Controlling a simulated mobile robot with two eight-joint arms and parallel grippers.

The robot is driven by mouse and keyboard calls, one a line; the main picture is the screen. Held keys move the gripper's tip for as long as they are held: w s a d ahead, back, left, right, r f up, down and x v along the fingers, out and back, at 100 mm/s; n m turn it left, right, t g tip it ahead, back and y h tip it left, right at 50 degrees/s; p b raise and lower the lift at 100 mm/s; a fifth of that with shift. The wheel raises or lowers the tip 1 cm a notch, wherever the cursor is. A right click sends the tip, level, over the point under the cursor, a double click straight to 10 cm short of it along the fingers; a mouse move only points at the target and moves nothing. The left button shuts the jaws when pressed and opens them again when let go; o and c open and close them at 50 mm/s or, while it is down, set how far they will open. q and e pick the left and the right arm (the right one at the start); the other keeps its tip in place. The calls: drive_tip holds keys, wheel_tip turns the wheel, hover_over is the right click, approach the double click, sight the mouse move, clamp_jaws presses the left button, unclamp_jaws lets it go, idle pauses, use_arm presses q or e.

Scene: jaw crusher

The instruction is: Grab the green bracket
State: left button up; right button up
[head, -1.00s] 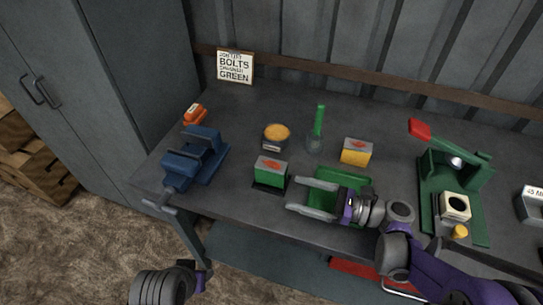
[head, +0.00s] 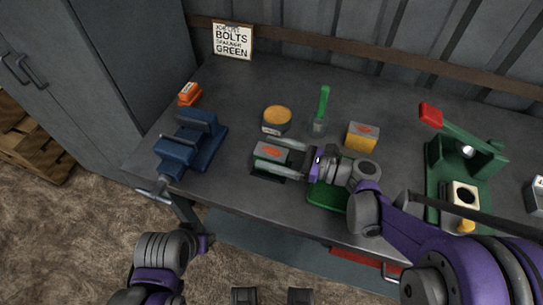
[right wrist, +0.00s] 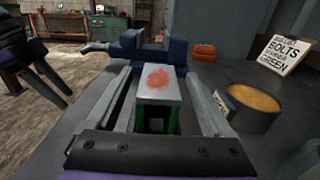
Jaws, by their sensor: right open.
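The green bracket (head: 270,152) stands on the workbench near its front edge. It has a pale grey top with a red smear and green sides. My right gripper (head: 265,157) is open, with one finger along each side of the bracket. In the right wrist view the bracket (right wrist: 157,84) stands between the two spread fingers, with a gap visible at each side. Its lower part is partly hidden by the gripper's palm.
A blue vise (head: 190,145) stands left of the bracket. Behind are a round tin (head: 276,119), a green-handled brush (head: 321,112) and a yellow block (head: 362,137). A green tray (head: 326,198) lies under my right wrist. A green lever press (head: 440,175) stands right.

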sight(259, 148)
drive_tip(key=x, duration=0.3)
drive_tip(key=shift+a, duration=0.25)
drive_tip(key=shift+c, duration=0.2)
clamp_jaws()
drive_tip(key=shift+d, duration=0.1)
idle(0.9)
